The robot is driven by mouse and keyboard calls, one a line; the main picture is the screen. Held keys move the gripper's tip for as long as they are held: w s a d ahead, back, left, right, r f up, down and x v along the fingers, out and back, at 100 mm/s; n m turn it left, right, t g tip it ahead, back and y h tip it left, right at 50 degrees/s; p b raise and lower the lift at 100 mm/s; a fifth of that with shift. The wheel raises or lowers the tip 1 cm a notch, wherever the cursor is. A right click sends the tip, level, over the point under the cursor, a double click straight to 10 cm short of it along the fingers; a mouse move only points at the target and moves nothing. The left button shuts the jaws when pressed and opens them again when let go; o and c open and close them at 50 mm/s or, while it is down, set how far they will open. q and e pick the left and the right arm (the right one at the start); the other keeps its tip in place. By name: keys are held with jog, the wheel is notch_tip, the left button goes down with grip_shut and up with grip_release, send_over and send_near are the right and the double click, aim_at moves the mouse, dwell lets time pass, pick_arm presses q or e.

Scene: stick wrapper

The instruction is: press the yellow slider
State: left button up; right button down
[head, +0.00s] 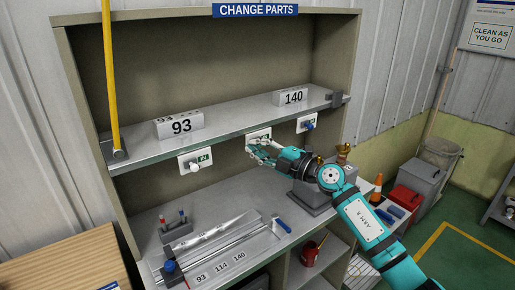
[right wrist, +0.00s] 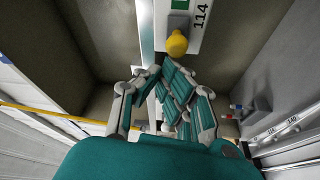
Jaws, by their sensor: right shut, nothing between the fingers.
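The yellow slider (right wrist: 177,43) is a rounded knob on a white plate (right wrist: 195,18) marked 114 in the right wrist view. In the head view the middle plate (head: 259,134) under the shelf shows behind my right gripper, and its knob is hidden. My right gripper (head: 257,152) is shut and empty, with its fingers close in front of that plate. In the right wrist view the fingers of my right gripper (right wrist: 152,84) appear just below the yellow slider, with a small gap in the picture. I cannot tell whether they touch it. My left gripper is not in view.
A plate with a white knob (head: 195,167) is left; one with a blue knob (head: 309,126) is right. A clear-topped rail unit (head: 220,250) lies on the bench below.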

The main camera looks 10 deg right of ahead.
jog(key=shift+a, duration=0.15)
jog(key=d, duration=0.1)
jog(key=w+d+b, duration=0.1)
jog(key=d, duration=0.2)
jog(key=shift+w+b, duration=0.3)
jog(key=shift+b, duration=0.1)
jog(key=shift+s+d, duration=0.2)
jog(key=v, duration=1.1)
jog(key=shift+s, duration=0.25)
